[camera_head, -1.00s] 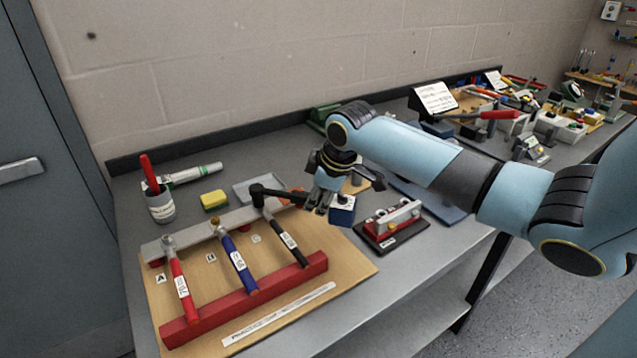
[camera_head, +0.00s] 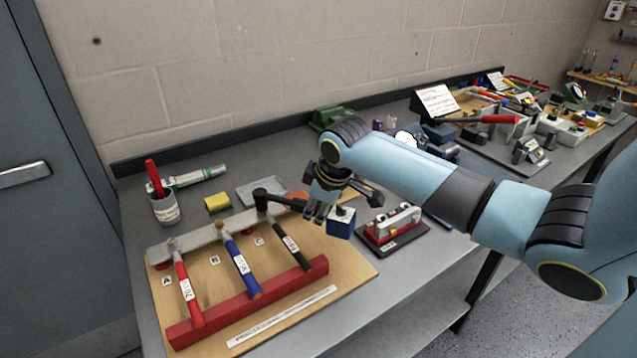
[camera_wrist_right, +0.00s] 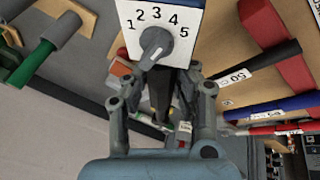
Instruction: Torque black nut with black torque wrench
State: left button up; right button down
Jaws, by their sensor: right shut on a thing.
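My right gripper (camera_head: 316,211) is shut on the shaft of the black torque wrench (camera_head: 280,199). The wrench's black head (camera_head: 262,194) sits over the far end of the black cable (camera_head: 292,246), where it hides the black nut. A blue box with a white numbered dial (camera_head: 341,223) is at the wrench's near end, right of the gripper. In the right wrist view, the gripper's fingers (camera_wrist_right: 163,100) straddle the dark shaft, and the dial face (camera_wrist_right: 160,25) shows a grey knob and numbers 1 to 5. My left gripper is not in view.
A red cable (camera_head: 186,290) and a blue cable (camera_head: 239,265) lie beside the black one on a wooden board with a red rail (camera_head: 250,305). A red-and-silver block (camera_head: 392,225) stands close right. A yellow sponge (camera_head: 217,202) and a cup (camera_head: 166,210) are left.

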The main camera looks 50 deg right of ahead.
jog(key=shift+s+a+r+m+p, duration=0.1)
jog(key=shift+a+m+p, duration=0.2)
jog(key=shift+a, duration=0.05)
dwell(0.3)
jog(key=shift+w+d+n+y, duration=0.15)
jog(key=shift+w+d+n, duration=0.1)
jog(key=shift+d+n, duration=0.3)
jog(key=shift+w+d+n+y, duration=0.15)
jog(key=shift+w+d+n, duration=0.05)
jog(key=shift+d+n, duration=0.3)
jog(key=shift+w+d+n+y+b, duration=0.15)
jog(key=shift+w+d+n+b, duration=0.2)
jog(key=shift+d+b, duration=0.15)
jog(key=shift+w+d+n+y+b, duration=0.2)
jog(key=shift+d+n+b, duration=0.1)
jog(key=shift+d+b, duration=0.15)
jog(key=shift+w+d, duration=0.1)
